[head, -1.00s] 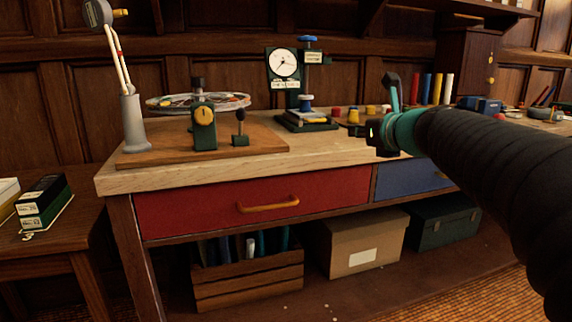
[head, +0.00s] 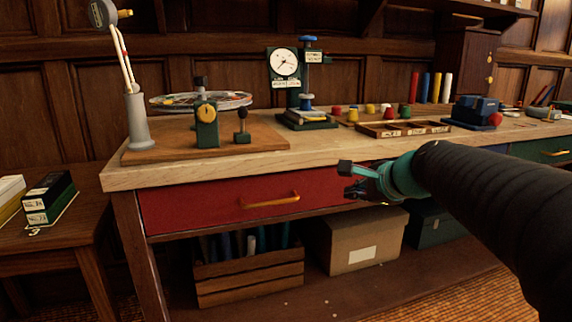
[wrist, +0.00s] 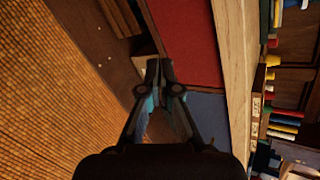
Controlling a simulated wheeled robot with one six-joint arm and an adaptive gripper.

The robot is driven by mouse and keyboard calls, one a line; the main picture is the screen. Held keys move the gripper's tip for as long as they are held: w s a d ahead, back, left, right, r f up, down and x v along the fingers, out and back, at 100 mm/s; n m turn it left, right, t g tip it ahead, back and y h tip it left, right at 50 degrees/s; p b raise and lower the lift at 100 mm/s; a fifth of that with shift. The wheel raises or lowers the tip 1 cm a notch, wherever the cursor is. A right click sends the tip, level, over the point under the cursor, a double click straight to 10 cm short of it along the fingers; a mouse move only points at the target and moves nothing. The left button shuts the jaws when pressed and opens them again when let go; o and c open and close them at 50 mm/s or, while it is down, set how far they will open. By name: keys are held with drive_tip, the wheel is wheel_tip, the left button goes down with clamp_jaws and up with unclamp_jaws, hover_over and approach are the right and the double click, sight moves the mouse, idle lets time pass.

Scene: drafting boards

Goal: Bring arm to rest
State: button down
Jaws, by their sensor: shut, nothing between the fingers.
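My gripper (head: 352,181) is in front of the workbench, just below its top edge, at the right end of the red drawer (head: 225,203). The wrist view also shows my gripper (wrist: 160,66), its two fingers together at the tips with nothing between them. The wrist view is turned sideways, with the red drawer (wrist: 190,40) and the blue drawer (wrist: 208,115) beyond the fingers. My dark sleeved arm reaches in from the right in the head view and hides part of the bench front.
The wooden bench top (head: 330,150) carries a dial gauge stand (head: 285,65), a wheel on a stand (head: 200,102), a sorting tray (head: 400,128) and a blue block (head: 475,108). A cardboard box (head: 355,240) and a crate (head: 250,275) stand underneath. A side table is at left.

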drive_tip(key=s+f+n+g+h, duration=0.1)
drive_tip(key=s+f+n, duration=0.4)
drive_tip(key=s, duration=0.4)
drive_tip(key=s+d+f+n+g+h, duration=0.1)
drive_tip(key=s+f+n+g+h, duration=0.1)
drive_tip(key=s+f+n, duration=0.3)
drive_tip(key=s+f+n+g+h, duration=0.1)
drive_tip(key=s+f+n, duration=0.4)
drive_tip(key=s, duration=0.8)
drive_tip(key=shift+d+f+n+g+h, duration=0.15)
drive_tip(key=shift+f+n+g+h, duration=0.2)
drive_tip(key=shift+n, duration=1.05)
